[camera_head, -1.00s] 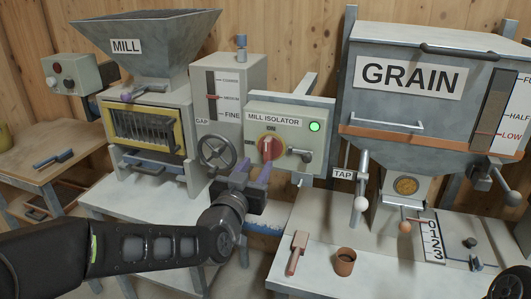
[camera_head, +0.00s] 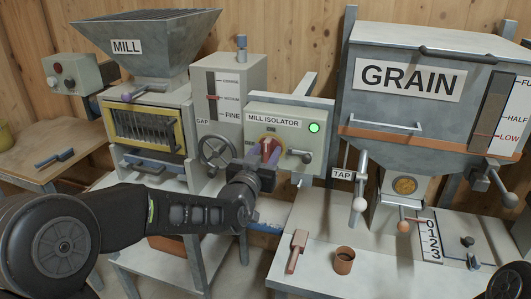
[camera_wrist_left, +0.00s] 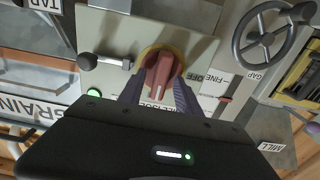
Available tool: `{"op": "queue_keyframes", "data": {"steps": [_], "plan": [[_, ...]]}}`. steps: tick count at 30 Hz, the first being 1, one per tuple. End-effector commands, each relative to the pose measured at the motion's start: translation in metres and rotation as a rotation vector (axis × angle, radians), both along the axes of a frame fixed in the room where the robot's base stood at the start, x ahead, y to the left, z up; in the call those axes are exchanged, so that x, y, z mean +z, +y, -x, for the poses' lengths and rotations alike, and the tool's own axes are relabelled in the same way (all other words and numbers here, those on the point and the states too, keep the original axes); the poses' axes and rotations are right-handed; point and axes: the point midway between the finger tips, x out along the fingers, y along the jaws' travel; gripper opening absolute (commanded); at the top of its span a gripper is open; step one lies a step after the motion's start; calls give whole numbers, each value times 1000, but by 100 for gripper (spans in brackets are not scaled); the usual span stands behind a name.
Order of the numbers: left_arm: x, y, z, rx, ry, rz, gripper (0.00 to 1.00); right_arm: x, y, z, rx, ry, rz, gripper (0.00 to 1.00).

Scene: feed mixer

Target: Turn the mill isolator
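The mill isolator is a pale box (camera_head: 315,150) with a lit green lamp (camera_head: 314,128) and a red rotary handle (camera_head: 268,147) on a yellow round plate. The handle is partly hidden by my left gripper (camera_head: 262,156) in the head view. In the wrist view the red handle (camera_wrist_left: 162,76) lies between the two purple fingers of my left gripper (camera_wrist_left: 160,88), one on each side. The fingers are apart, and I cannot tell whether they touch the handle. An OFF mark (camera_wrist_left: 206,88) shows beside the plate. My right gripper is not in view.
A dark side lever (camera_head: 300,156) sticks out right of the handle; it also shows in the wrist view (camera_wrist_left: 100,62). The gap handwheel (camera_head: 217,151) is close on the left. The grain hopper (camera_head: 400,135) and tap lever (camera_head: 360,190) stand to the right.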

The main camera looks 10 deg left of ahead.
Motion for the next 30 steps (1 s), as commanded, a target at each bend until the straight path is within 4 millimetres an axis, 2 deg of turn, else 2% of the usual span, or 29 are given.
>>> {"op": "queue_keyframes", "data": {"steps": [1, 15, 30], "plan": [[0, 0, 0, 0, 0, 0, 37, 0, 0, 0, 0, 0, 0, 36], [0, 0, 0, 0, 0, 0, 0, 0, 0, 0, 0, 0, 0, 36], [-1, 0, 0, 0, 1, 13, 0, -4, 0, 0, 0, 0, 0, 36]]}}
